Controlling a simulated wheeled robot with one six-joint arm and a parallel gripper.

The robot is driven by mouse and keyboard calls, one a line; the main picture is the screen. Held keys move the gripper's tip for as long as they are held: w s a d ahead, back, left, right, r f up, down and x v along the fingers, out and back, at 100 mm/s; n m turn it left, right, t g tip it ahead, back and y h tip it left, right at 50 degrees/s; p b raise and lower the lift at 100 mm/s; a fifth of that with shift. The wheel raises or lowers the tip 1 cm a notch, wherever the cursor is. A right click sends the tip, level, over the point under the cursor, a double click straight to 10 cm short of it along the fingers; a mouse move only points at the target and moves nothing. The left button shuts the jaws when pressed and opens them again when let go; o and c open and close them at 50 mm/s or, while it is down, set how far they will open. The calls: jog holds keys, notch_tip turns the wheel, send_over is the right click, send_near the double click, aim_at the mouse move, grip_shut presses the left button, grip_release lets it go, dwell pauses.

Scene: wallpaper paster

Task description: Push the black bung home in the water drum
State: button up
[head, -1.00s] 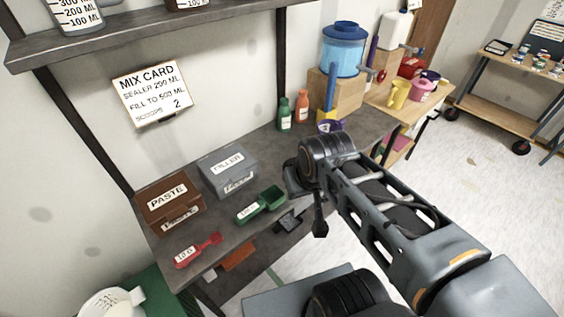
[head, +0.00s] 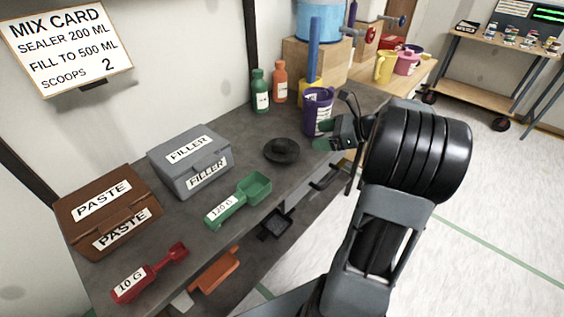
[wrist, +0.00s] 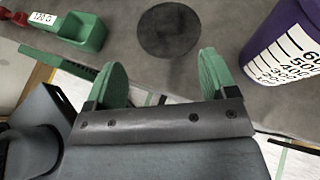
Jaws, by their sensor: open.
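The black bung (head: 281,151), a round dark disc with a raised middle, lies on the grey bench in the head view. It also shows in the wrist view (wrist: 169,30) at the top centre, ahead of the fingertips. The blue water drum (head: 318,20) stands on a wooden box at the back, its top cut off by the frame. My gripper (head: 320,136) is over the bench, right of the bung, beside the purple cup. In the wrist view its two green-tipped fingers (wrist: 162,72) are apart with nothing between them.
The purple measuring cup (head: 317,108) stands close beside my gripper. Green (head: 260,91) and orange (head: 280,82) bottles stand behind the bung. The green scoop (head: 240,200) and grey filler box (head: 190,160) are to its left. Bare bench surrounds the bung.

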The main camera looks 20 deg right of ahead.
aim_at(283, 142)
jog(key=shift+m+t, duration=0.3)
jog(key=shift+m, duration=0.1)
jog(key=x, duration=0.2)
jog(key=b+x, duration=0.1)
jog(key=x, duration=0.5)
jog(key=shift+w+d+f, duration=0.2)
jog(key=shift+d+f, duration=0.1)
jog(key=shift+d, duration=0.1)
jog(key=shift+b+x, duration=0.7)
jog(key=shift+x, duration=1.9)
jog(key=shift+s+f, duration=0.15)
jog(key=c, duration=1)
jog(key=shift+c, duration=0.3)
